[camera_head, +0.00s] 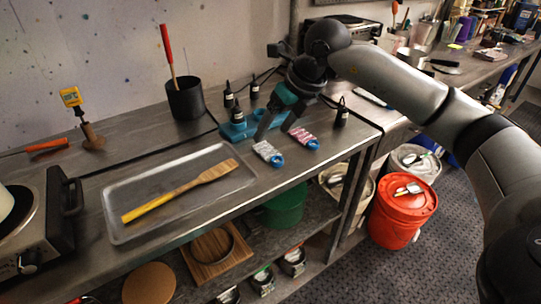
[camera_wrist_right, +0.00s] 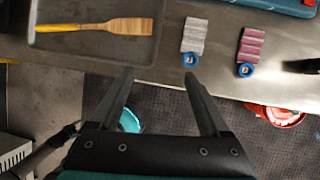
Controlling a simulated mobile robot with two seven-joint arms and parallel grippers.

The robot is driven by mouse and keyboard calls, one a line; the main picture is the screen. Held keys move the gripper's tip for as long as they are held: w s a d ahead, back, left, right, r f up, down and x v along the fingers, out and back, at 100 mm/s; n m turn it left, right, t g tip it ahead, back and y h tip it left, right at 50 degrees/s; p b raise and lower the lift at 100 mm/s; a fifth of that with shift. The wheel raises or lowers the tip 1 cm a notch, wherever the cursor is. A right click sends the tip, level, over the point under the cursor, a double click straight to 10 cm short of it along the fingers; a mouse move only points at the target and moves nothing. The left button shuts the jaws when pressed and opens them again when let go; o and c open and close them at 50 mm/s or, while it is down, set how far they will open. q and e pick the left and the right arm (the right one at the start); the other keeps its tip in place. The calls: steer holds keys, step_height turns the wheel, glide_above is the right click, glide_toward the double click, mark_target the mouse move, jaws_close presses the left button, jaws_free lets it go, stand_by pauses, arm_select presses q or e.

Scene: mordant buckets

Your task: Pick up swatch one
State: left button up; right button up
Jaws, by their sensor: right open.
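Two small swatches lie side by side on the metal bench near its front edge: a pale grey-white one (camera_head: 268,153) and a pink striped one (camera_head: 302,138). Each has a round blue tag at its front end. The pale swatch (camera_wrist_right: 194,37) and the pink swatch (camera_wrist_right: 251,46) also show in the right wrist view. I cannot tell which is swatch one. My right gripper (camera_head: 279,124) is open and empty, above the bench near the swatches. In the right wrist view its fingers (camera_wrist_right: 158,74) point toward the bench edge, with the pale swatch beyond the right fingertip. My left gripper is not in view.
A metal tray (camera_head: 112,213) with a wooden paddle (camera_head: 183,190) lies left of the swatches. A blue rack (camera_head: 236,131) with dark bottles stands behind them. A black pot (camera_head: 186,100) is at the back. A red bucket (camera_head: 400,212) stands on the floor at right.

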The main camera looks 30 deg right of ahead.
steer(key=h, duration=0.2)
glide_toward(275, 158)
steer(key=shift+w+a+f+m+b, duration=0.1)
steer(key=shift+w+f+m+b, duration=0.1)
steer(key=shift+f+m+b, duration=0.4)
steer(key=shift+x, duration=0.95)
steer(key=b+x, duration=0.1)
steer(key=x, duration=0.3)
steer(key=shift+w, duration=0.15)
steer(key=shift+w+f+n+b, duration=0.1)
steer(key=shift+f+n+b, duration=0.2)
steer(key=shift+d, duration=0.2)
jaws_close()
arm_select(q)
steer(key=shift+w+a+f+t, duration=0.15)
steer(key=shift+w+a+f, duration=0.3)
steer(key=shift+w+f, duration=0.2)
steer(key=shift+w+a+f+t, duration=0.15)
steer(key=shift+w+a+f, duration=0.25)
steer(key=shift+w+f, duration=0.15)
arm_select(e)
steer(key=shift+r, duration=0.2)
